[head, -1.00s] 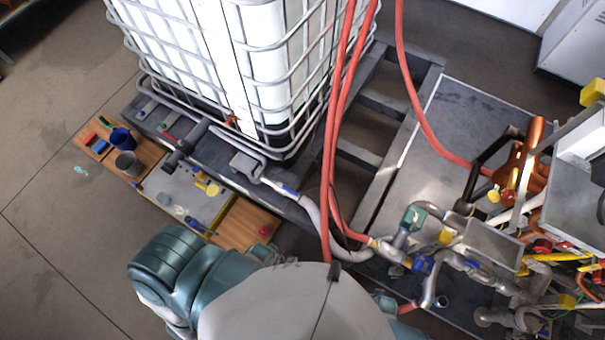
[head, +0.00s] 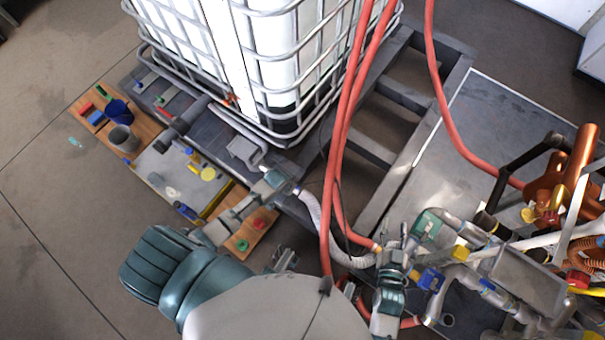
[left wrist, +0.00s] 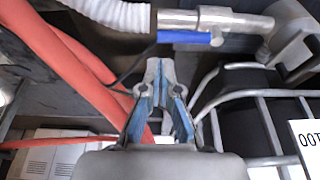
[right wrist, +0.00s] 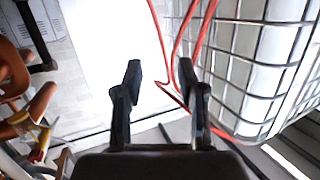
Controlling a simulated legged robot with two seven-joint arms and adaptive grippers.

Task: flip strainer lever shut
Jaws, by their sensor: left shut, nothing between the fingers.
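A blue lever (left wrist: 186,37) lies along a metal valve pipe (left wrist: 235,22) in the left wrist view. A blue spot (head: 296,191) at the tank outlet hose is likely the same lever in the head view. My left gripper (head: 270,180) is beside it, shut and empty; in the left wrist view its fingertips (left wrist: 157,65) appear just below the lever's free end, contact unclear. A blue fitting (head: 430,279) sits by a green pipe part at right; which is the strainer lever I cannot tell. My right gripper (head: 396,243) is by that piping, its fingers (right wrist: 161,80) apart and empty.
Red hoses (head: 343,140) hang between my grippers. A white caged tank (head: 275,50) stands behind. A white corrugated hose (head: 322,232) runs below the outlet. Dense pipework (head: 560,215) crowds the right. Wooden boards (head: 155,128) with cups lie at left.

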